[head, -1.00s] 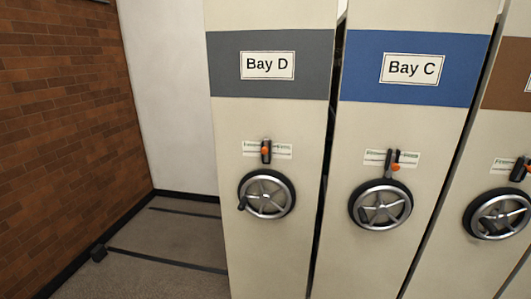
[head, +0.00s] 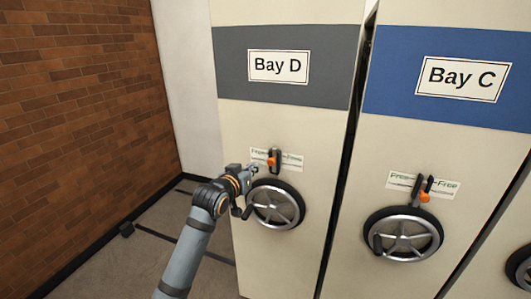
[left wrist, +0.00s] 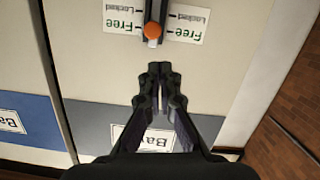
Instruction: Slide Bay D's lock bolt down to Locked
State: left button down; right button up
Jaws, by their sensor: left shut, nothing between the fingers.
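Bay D's lock bolt is a dark slide with an orange knob (head: 271,161), set between white Free/Locked labels on the cream bay front above the handwheel. The knob (left wrist: 152,30) also shows near the top of the upside-down left wrist view, level with the Free marks. My left gripper (head: 252,168) is just left of the bolt in the head view, apart from the knob. In the left wrist view its fingertips (left wrist: 160,68) are shut together, empty, and point toward the knob with a gap. My right gripper is not in view.
Bay D's spoked handwheel (head: 275,205) stands right below the bolt, close to my left gripper. Bay C (head: 398,150), with its own bolt and wheel (head: 403,235), is to the right across a narrow gap. A brick wall (head: 85,110) is at the left, with open floor before it.

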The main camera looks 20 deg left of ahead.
pick_arm(q)
notch_tip(320, 180, up, 4)
jog(key=p, duration=0.4)
send_over(273, 164)
jog(key=s+a, duration=0.2)
jog(key=shift+t, duration=0.4)
jog(key=f+p, duration=0.1)
jog(key=f, duration=0.4)
jog(key=shift+d, duration=0.2)
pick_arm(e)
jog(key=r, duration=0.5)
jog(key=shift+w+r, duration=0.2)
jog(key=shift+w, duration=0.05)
pick_arm(q)
jog(key=shift+f, duration=0.1)
notch_tip(273, 164, down, 4)
jog(key=shift+r+b, duration=0.15)
jog(key=shift+b, duration=1)
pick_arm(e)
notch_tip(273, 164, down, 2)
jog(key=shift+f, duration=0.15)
